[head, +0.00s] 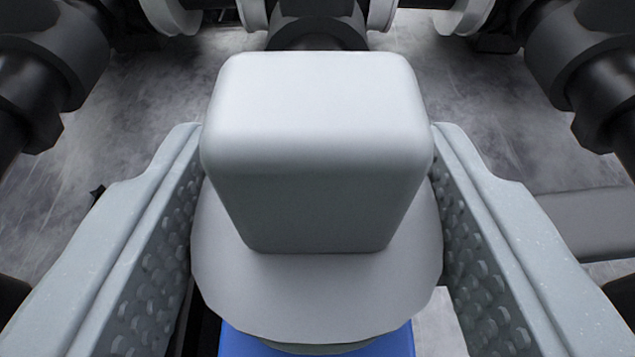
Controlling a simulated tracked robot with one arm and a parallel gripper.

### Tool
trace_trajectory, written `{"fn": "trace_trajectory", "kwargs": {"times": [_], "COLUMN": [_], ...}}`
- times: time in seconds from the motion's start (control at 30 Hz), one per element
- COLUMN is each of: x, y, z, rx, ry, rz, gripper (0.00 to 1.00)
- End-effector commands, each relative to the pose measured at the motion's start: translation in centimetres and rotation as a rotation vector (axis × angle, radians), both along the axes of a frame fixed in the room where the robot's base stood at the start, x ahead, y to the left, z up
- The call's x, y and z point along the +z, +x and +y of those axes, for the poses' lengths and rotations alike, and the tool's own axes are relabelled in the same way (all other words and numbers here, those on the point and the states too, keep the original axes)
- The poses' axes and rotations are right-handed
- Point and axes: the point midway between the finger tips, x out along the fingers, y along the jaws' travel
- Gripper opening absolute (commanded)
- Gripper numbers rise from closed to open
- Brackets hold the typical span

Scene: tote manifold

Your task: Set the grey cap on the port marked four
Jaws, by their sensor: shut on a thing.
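The grey cap (317,160) fills the middle of the head view. It has a block-shaped top with rounded edges above a wide round flange (318,290). My gripper (318,225) has one textured finger on each side of the cap, and it is shut on the cap. A blue part (385,343) shows just below the flange at the bottom of the view; I cannot tell whether the cap touches it. No port number can be read, and the cap hides what lies straight under it.
Dark cylindrical parts stand at the upper left (45,75) and upper right (590,65). Dark parts and pale rings line the top edge. A flat grey piece (590,222) lies at the right. Scuffed grey floor (130,110) shows between them.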

Motion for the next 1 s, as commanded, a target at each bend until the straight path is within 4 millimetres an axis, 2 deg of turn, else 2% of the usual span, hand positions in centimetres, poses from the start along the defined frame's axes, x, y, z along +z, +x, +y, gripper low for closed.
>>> {"fn": "trace_trajectory", "kwargs": {"times": [0.33, 0.37, 0.43, 0.47, 0.77, 0.87, 1.0], "x": [-0.2, -0.2, -0.2, -0.2, -0.2, 0.0, 0.7], "y": [0.0, 0.0, 0.0, 0.0, -0.1, -0.6, -2.4], "z": [0.0, 0.0, 0.1, 0.1, 0.1, 0.0, -0.1], "rx": [0.0, 0.0, 0.001, 0.001, 0.001, 0.001, -0.001], "ry": [0.0, 0.0, 0.0, 0.0, 0.0, 0.0, 0.0], "rz": [0.0, 0.0, 0.0, 0.0, 0.0, 0.0, 0.001], "gripper": [0.23, 0.52, 0.71, 0.74, 0.74, 0.74, 0.74]}}
